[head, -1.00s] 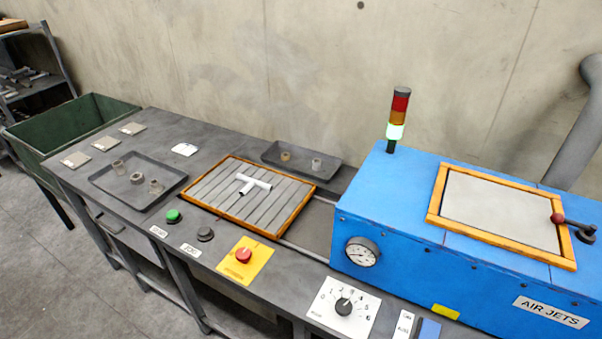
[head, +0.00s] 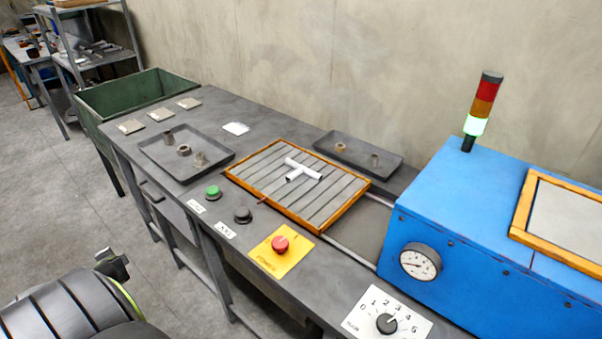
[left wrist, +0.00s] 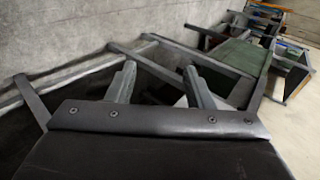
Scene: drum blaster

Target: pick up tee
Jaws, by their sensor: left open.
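The white tee (head: 299,171) lies on the slatted grey panel with an orange frame (head: 338,217), near the panel's middle and far side. Nothing touches it from above. My left gripper (head: 112,264) shows at the lower left of the head view, out in front of the bench and well away from the tee. In the left wrist view my left gripper (left wrist: 160,84) has its two fingers apart with nothing between them. The tee is not seen in the left wrist view. My right gripper is in neither view.
A dark tray (head: 213,173) with several small fittings lies left of the panel; another tray (head: 340,153) lies behind it. Buttons line the front edge, including a red one (head: 280,245). The blue machine (head: 450,225) stands right. A green bin (head: 140,92) stands at the far left.

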